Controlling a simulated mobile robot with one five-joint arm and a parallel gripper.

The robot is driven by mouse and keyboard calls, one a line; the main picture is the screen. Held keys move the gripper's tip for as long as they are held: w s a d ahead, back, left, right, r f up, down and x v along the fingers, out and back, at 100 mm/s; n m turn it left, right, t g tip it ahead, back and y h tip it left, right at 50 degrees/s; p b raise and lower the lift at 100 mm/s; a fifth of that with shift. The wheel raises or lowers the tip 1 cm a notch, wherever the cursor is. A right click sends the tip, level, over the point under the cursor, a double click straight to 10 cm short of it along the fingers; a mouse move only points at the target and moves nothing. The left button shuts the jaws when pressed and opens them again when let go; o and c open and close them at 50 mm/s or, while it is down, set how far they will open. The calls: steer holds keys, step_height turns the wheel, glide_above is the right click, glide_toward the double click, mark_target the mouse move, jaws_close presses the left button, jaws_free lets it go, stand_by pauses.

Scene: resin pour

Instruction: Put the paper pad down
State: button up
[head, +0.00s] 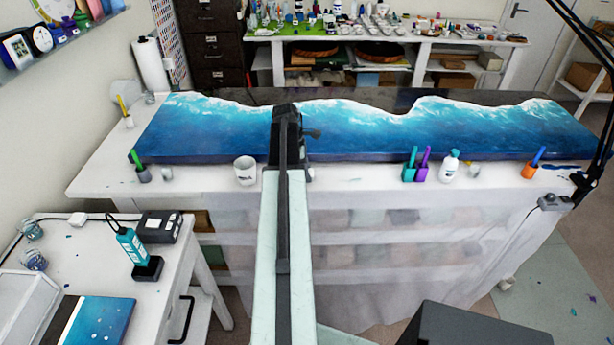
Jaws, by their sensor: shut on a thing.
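My arm reaches straight ahead over the long white table (345,180). My gripper (287,112) is at its far end, above the blue and white resin slab (215,125), seen from behind and mostly covered by my own arm. Its jaws are shut. The paper pad does not show; whatever is between the jaws is hidden behind the arm. I cannot tell how high the gripper is above the slab.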

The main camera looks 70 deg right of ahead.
steer(key=shift+f, duration=0.75)
steer(key=o, duration=1.3)
steer(key=shift+r, duration=0.1)
steer(key=shift+r, duration=0.1)
steer(key=p+v, duration=1.2)
steer(key=shift+r, duration=0.1)
steer(key=shift+s, duration=0.15)
